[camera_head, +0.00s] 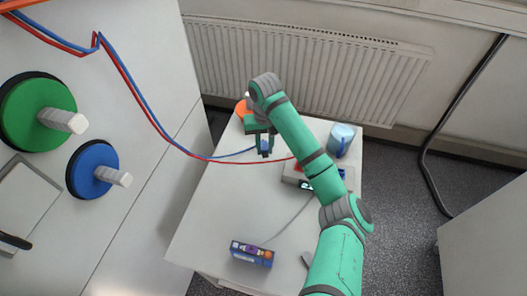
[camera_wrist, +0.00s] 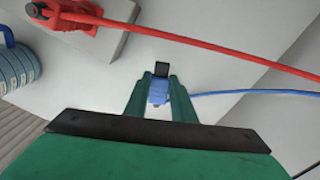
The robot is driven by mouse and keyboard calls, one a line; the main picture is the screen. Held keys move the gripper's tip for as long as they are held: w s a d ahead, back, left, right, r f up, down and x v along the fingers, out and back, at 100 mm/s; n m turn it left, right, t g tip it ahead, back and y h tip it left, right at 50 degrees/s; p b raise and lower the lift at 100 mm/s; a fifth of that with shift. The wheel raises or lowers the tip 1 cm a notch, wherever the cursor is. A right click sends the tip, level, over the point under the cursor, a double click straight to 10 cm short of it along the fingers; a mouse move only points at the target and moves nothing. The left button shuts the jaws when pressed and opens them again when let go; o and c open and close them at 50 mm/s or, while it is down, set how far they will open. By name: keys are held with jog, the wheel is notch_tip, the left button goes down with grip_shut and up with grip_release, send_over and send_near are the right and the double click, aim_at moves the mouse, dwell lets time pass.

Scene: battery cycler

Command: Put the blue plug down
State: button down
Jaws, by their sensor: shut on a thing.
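The blue plug (camera_wrist: 158,92) is between the fingers of my gripper (camera_wrist: 161,95) in the wrist view, and its blue cable (camera_wrist: 250,92) runs off to the right. In the head view my gripper (camera_head: 264,144) points down over the far part of the white table (camera_head: 215,215), shut on the blue plug (camera_head: 266,146). I cannot tell the exact gap between plug and tabletop. The red plug (camera_wrist: 75,14) sits at a grey box (camera_wrist: 115,18) in the wrist view, with its red cable stretching right.
A blue mug-like container (camera_head: 341,140) stands at the table's back right. A small blue box (camera_head: 252,253) lies near the front edge.

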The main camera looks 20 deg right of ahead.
aim_at(264, 152)
jog(key=shift+w+d+f, duration=0.1)
jog(key=shift+w+f, duration=0.3)
jog(key=f, duration=0.3)
jog(key=shift+w, duration=0.25)
jog(key=shift+s+f, duration=0.15)
jog(key=shift+f, duration=0.1)
jog(key=shift+f, duration=0.1)
jog(key=c, duration=1.5)
grip_release()
notch_tip(264, 152, up, 12)
jog(key=shift+r, duration=0.15)
